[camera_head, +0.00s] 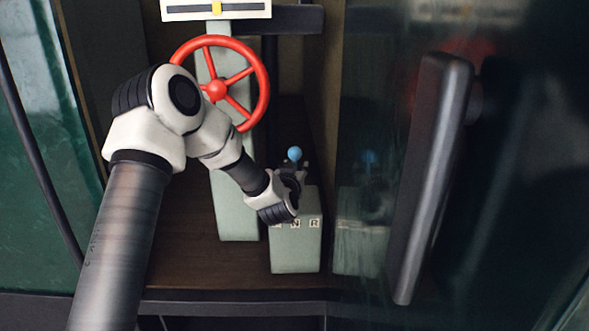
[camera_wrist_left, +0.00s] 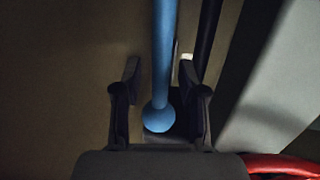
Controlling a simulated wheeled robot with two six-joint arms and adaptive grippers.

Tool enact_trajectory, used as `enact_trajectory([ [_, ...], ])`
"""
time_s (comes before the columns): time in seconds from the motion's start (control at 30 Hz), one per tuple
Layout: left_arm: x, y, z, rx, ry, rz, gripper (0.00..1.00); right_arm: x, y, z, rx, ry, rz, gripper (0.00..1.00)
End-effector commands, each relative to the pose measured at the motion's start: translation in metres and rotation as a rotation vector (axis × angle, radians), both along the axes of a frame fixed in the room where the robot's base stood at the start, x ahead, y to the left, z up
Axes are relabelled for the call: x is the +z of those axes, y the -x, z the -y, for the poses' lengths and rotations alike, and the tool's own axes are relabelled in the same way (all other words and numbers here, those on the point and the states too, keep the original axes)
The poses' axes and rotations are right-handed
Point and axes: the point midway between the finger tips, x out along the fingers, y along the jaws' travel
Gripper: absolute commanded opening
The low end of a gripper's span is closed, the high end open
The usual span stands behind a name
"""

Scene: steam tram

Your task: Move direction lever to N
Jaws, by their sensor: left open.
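The direction lever has a blue ball knob (camera_head: 295,154) above a pale green box (camera_head: 296,252). The box front carries letter labels; N (camera_head: 295,223) and R (camera_head: 314,223) are readable, and the label left of N is mostly covered by my gripper. My left gripper (camera_head: 297,172) is open, low at the lever just below the knob. In the left wrist view the blue lever (camera_wrist_left: 164,50) runs between the open fingers, with a round blue end (camera_wrist_left: 158,117) near the palm. I cannot tell whether a finger touches it. The lever's foot and exact setting are hidden. My right gripper is out of view.
A red handwheel (camera_head: 258,70) on a pale green column (camera_head: 238,215) stands behind my left arm. A glossy dark panel (camera_head: 350,290) to the right mirrors the lever box. A long dark bar (camera_head: 435,180) stands farther right. Brown floor (camera_head: 185,270) lies around the column.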

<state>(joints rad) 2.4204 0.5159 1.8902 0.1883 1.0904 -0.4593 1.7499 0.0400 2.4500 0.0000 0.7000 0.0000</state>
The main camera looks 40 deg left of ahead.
Motion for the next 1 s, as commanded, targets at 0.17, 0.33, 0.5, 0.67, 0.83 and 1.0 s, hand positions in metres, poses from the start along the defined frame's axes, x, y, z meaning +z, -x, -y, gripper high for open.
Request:
enact_trajectory([
  [0.17, 0.001, 0.013, 0.007, -0.001, 0.002, -0.001, 0.41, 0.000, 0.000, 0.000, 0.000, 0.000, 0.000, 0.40],
  [0.33, 0.004, 0.049, 0.027, -0.002, 0.002, -0.002, 0.41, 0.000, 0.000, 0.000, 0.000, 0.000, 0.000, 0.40],
  [0.5, 0.008, 0.084, 0.048, -0.002, 0.001, -0.003, 0.41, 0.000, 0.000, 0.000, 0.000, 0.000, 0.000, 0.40],
  [0.67, 0.010, 0.101, 0.057, -0.001, 0.000, -0.001, 0.41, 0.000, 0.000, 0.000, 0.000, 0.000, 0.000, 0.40],
  [0.83, 0.010, 0.104, 0.058, 0.000, 0.000, -0.001, 0.41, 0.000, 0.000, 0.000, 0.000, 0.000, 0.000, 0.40],
  [1.0, 0.010, 0.103, 0.058, 0.000, 0.000, -0.001, 0.41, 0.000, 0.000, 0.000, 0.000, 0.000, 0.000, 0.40],
])
